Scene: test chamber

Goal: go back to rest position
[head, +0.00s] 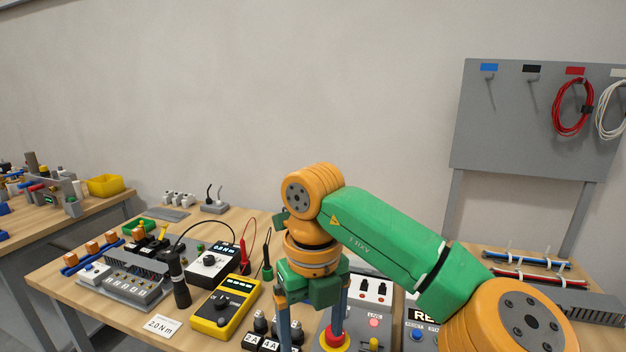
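My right arm comes in from the right, green and orange, and bends down over the front of the middle workbench (60,277). My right gripper (311,335) points downward with its two blue-grey fingers spread apart. I see nothing held between them. A red button on a yellow base (333,340) is close by the right finger; whether they touch I cannot tell. My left gripper and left arm are not in view.
A yellow multimeter (223,308), a black-and-white meter (211,262) and several black fuse blocks (262,335) crowd the bench left of the gripper. A grey pegboard (530,120) with a red cable coil (573,107) stands at right. The space above the bench's left half is free.

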